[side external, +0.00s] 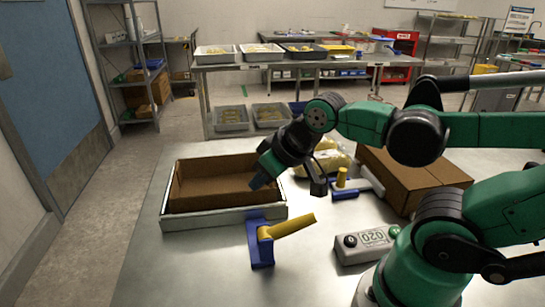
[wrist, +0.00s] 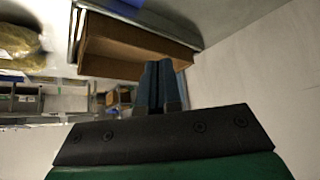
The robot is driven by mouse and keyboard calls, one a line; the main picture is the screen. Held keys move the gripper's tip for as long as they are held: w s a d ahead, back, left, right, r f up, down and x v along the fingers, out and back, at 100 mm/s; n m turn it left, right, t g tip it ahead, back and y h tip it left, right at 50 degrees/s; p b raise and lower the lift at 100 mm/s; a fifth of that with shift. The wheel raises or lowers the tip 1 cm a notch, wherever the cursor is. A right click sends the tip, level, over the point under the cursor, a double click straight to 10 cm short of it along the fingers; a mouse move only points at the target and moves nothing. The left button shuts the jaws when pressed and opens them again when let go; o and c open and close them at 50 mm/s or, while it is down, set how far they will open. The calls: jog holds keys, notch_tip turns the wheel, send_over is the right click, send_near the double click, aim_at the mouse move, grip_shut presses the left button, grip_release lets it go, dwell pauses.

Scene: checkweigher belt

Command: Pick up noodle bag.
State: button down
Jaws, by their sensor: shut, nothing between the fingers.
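The noodle bag (side external: 338,160), a clear bag with pale yellow contents, lies on the metal table behind my arm, which partly hides it. What looks like the same bag (wrist: 18,45) shows at the upper left edge of the wrist view, cut off by the frame. My gripper (side external: 259,181) is over the right end of the open brown box, left of the bag and apart from it. In the wrist view, the blue fingers of my gripper (wrist: 160,68) are together with nothing between them.
The open, empty-looking brown box (side external: 215,186) sits in a pale tray (side external: 225,215). A blue-and-yellow handled tool (side external: 262,240), a grey control box (side external: 365,243) and a closed carton (side external: 410,180) stand on the table. The front left of the table is clear.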

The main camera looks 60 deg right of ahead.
grip_release()
jog(key=m+g, duration=0.6)
jog(key=m, duration=1.5)
send_near(324, 154)
jog(key=shift+h, duration=0.4)
jog(key=w+a, duration=0.1)
jog(key=a, duration=0.1)
jog(key=w+a+f, duration=0.1)
jog(key=a, duration=0.1)
jog(key=w+a+f, duration=0.1)
jog(key=a, duration=0.1)
jog(key=shift+w+a+f, duration=0.15)
jog(key=shift+w, duration=0.2)
jog(key=d+f+m, duration=0.1)
jog(key=d, duration=0.1)
jog(key=s+d+f+m, duration=0.1)
jog(key=s+d+f+m+g, duration=0.1)
jog(key=d+m, duration=0.1)
jog(key=shift+s+d+f+y, duration=0.2)
jog(key=shift+d+f+y, duration=0.1)
jog(key=shift+d+f, duration=0.05)
jog(key=shift+m, duration=0.4)
jog(key=f, duration=0.5)
jog(key=shift+s+d, duration=0.15)
jog(key=shift+d, duration=0.15)
jog(key=shift+f, duration=0.55)
